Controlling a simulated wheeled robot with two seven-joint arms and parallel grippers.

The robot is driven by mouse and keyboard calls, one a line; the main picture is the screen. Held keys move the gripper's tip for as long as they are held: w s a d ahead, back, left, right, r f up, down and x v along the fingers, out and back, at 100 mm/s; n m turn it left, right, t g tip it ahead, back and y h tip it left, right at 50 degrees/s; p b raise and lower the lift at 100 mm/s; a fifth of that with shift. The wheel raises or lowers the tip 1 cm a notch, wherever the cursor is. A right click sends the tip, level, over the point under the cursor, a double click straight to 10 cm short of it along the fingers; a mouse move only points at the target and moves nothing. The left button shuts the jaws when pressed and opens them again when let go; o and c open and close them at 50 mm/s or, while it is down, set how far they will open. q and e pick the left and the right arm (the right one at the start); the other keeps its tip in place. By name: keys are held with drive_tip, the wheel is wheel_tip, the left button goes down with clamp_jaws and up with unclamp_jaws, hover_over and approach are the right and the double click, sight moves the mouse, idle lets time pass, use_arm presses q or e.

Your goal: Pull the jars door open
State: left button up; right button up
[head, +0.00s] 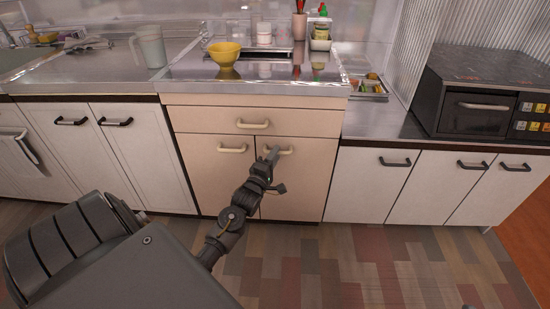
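A cream base cabinet stands in the middle of the head view, with a drawer (282,124) above a left door (213,180) and a right door (300,195). Both doors look shut. I cannot tell from a label which one is the jars door. My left gripper (272,154) is at the left end of the right door's cream handle (284,151). Its fingers are small and overlap the handle, so I cannot tell whether they grip it. My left arm hides part of the lower doors. My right gripper is not in view.
White cabinets with dark handles flank the cream one, left (148,150) and right (372,185). A yellow bowl (224,53) stands on the counter above. A dark oven (485,95) stands at right. The floor (365,265) before the doors is clear.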

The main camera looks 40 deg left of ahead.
use_arm(q)
drive_tip(key=shift+w, duration=0.25)
clamp_jaws()
